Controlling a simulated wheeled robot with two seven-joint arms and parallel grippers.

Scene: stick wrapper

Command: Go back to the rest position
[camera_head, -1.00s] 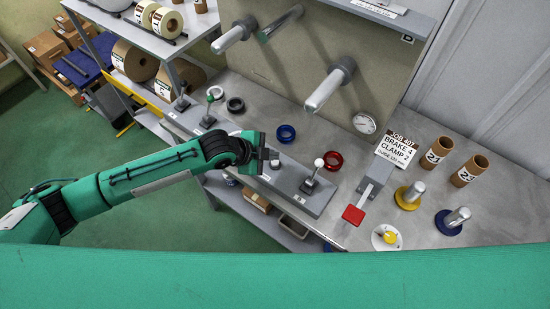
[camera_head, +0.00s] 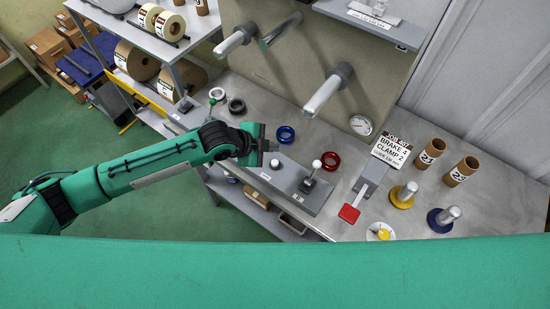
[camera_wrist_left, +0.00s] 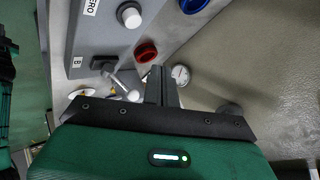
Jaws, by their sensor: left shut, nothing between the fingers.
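My left gripper (camera_head: 262,146) hangs over the near edge of the bench, above the left part of the grey lever panel (camera_head: 290,178). Its green arm comes in from the left. In the left wrist view the two fingers of my left gripper (camera_wrist_left: 161,86) are shut together with nothing between them. The lever with a white ball knob (camera_head: 316,164) stands on the panel to the right of the gripper. My right gripper is in neither view.
Blue (camera_head: 285,135) and red (camera_head: 331,161) rings lie on the bench. A red-handled clamp (camera_head: 349,213), yellow (camera_head: 402,195) and blue (camera_head: 444,219) based spindles and cardboard tubes (camera_head: 430,153) stand at right. Green floor is free at left.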

